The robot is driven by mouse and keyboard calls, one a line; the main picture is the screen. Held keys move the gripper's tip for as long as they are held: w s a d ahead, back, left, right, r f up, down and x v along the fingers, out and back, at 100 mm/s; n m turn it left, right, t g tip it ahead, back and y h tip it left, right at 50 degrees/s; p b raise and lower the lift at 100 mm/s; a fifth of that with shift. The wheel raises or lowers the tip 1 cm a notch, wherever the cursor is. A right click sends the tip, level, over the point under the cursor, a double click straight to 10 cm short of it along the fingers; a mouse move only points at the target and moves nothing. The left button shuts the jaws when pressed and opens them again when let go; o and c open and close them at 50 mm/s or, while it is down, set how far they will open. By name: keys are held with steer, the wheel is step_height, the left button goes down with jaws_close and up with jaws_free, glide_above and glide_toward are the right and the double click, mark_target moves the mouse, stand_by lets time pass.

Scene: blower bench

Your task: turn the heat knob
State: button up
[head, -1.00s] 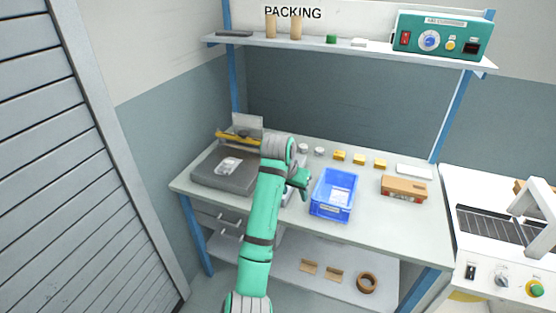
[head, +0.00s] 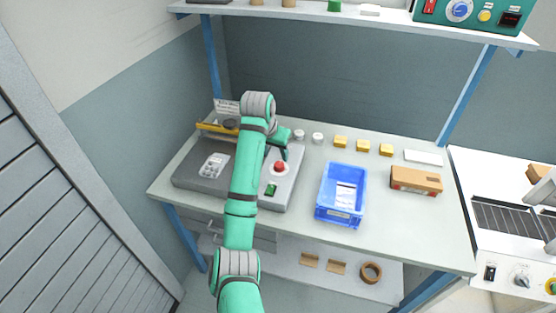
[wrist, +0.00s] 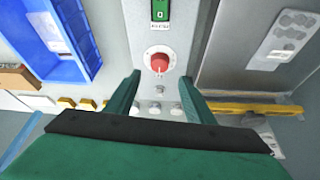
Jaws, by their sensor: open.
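A red knob (head: 280,168) on a pale round dial sits on the grey control panel of the sealing machine, right of my arm in the head view. It also shows in the wrist view, where the knob (wrist: 159,62) is just beyond the fingertips, roughly midway between them. A green switch (wrist: 160,12) is on the same panel. My gripper (wrist: 160,80) is open and empty, its two fingers apart either side of the knob's line. In the head view my gripper (head: 284,146) is just behind the knob. I cannot tell the height gap.
A blue bin (head: 318,205) stands to the right of the panel. A clear blister pack (head: 213,166) lies on the machine's grey plate. A yellow bar (head: 212,128) is at the back. Several yellow blocks (head: 340,142) and a brown box (head: 416,180) stand farther right.

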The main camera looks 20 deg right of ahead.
mark_target(280, 164)
steer(key=x, duration=0.8)
steer(key=shift+d, duration=0.1)
steer(key=shift+a+f, duration=0.1)
steer(key=shift+a, duration=0.1)
steer(key=shift+s+d, duration=0.15)
steer(key=shift+d, duration=0.15)
steer(key=c, duration=1.1)
